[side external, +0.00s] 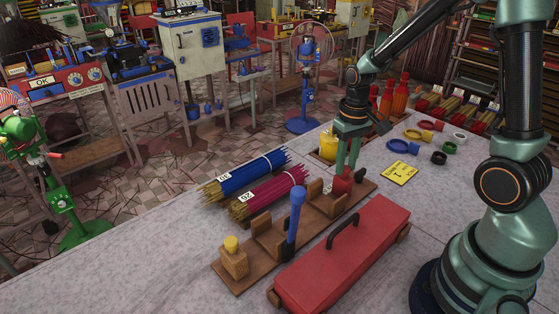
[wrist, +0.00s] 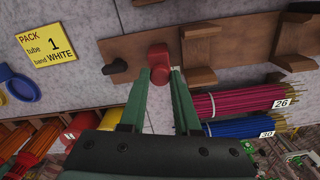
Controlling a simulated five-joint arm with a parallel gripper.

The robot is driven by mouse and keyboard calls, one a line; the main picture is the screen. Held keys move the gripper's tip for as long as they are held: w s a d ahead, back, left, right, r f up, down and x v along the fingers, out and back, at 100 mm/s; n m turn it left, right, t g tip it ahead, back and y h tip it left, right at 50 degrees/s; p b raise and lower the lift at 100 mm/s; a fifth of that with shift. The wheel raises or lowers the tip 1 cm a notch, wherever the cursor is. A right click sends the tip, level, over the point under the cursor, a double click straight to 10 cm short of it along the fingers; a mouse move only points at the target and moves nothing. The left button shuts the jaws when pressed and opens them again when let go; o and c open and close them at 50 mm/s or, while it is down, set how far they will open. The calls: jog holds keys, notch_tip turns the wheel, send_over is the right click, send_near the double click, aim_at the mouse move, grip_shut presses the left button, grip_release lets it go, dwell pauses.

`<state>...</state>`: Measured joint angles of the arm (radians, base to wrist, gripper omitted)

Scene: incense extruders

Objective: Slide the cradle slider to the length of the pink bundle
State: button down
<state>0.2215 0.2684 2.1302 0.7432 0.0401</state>
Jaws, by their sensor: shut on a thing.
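The wooden cradle (side external: 365,187) lies on the grey table, with upright wooden blocks along it. My gripper (side external: 344,172) is at the cradle's far right end, shut on a red knob (side external: 342,184). In the wrist view the red knob (wrist: 159,62) sits between my two green fingertips (wrist: 161,74), above the cradle board (wrist: 127,50). I cannot tell how the knob joins the slider. The pink bundle (side external: 272,190), tagged 26, lies behind the cradle, alongside it, held by a pale band. It also shows in the wrist view (wrist: 237,103).
A blue bundle (side external: 246,173) tagged 30 lies behind the pink one. A red box (side external: 345,255) lies in front. A yellow card (side external: 399,173) and several rings lie right.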

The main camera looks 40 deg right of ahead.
jog(key=shift+r, duration=0.1)
dwell(0.3)
jog(key=shift+a, duration=1.1)
jog(key=c, duration=0.6)
grip_release()
notch_tip(320, 180, up, 12)
jog(key=shift+s+a+r+n+t, duration=0.5)
jog(key=shift+s+a+r+t, duration=0.2)
jog(key=shift+s+a+t, duration=0.3)
jog(key=shift+s+a+r+n+t, duration=0.5)
jog(key=shift+s+a+r+t, duration=0.2)
jog(key=shift+s+a+t, duration=0.25)
jog(key=shift+s+a+r+n+t, duration=0.5)
jog(key=shift+s+a+r+t, duration=0.3)
jog(key=shift+s, duration=0.25)
